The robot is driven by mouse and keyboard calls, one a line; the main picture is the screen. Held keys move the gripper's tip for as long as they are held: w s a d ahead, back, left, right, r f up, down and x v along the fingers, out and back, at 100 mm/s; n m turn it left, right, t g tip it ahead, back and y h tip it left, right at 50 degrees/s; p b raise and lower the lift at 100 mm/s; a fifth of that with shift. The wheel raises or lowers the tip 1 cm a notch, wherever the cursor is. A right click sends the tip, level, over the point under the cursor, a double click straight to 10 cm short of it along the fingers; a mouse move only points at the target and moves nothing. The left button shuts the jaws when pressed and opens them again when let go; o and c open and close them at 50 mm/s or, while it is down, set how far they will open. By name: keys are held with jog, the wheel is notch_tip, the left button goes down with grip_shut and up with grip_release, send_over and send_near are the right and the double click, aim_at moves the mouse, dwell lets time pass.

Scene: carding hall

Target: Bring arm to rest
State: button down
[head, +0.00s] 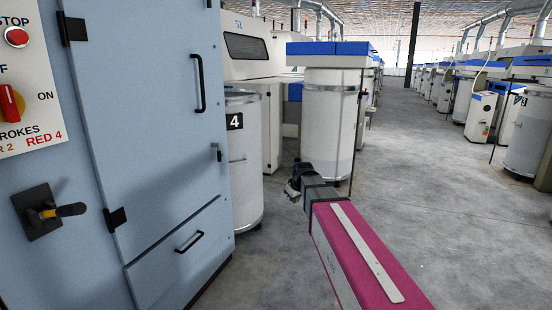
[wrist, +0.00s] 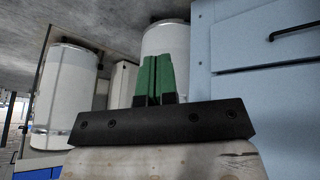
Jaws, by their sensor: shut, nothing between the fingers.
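My gripper (head: 292,188) is at the far end of my magenta arm (head: 355,255) in the head view, small and partly hidden by the wrist. My arm reaches forward and low over the concrete floor. In the wrist view my gripper's green fingers (wrist: 155,80) are together, with nothing between them. The gripper is to the right of the blue-grey cabinet (head: 165,150) and apart from it in the head view. That cabinet also shows at the right of the wrist view (wrist: 255,85).
A white can marked 4 (head: 243,170) stands beside the cabinet. Another white can (head: 328,115) stands beyond my gripper. The cabinet carries a control panel (head: 25,85) with a red knob, and a lever (head: 48,211). The aisle floor (head: 440,190) at right is clear; machines line it.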

jog(key=s+d+f+m+g, duration=0.2)
jog(key=s+d+f, duration=0.3)
jog(key=s+f, duration=0.4)
jog(key=s+d+f+m+g+h, duration=0.1)
jog(key=s+d+f+m+g, duration=0.2)
jog(key=s+f, duration=0.6)
jog(key=s+d+m, duration=0.2)
jog(key=s+d, duration=0.1)
jog(key=s, duration=0.2)
jog(key=shift+s, duration=0.25)
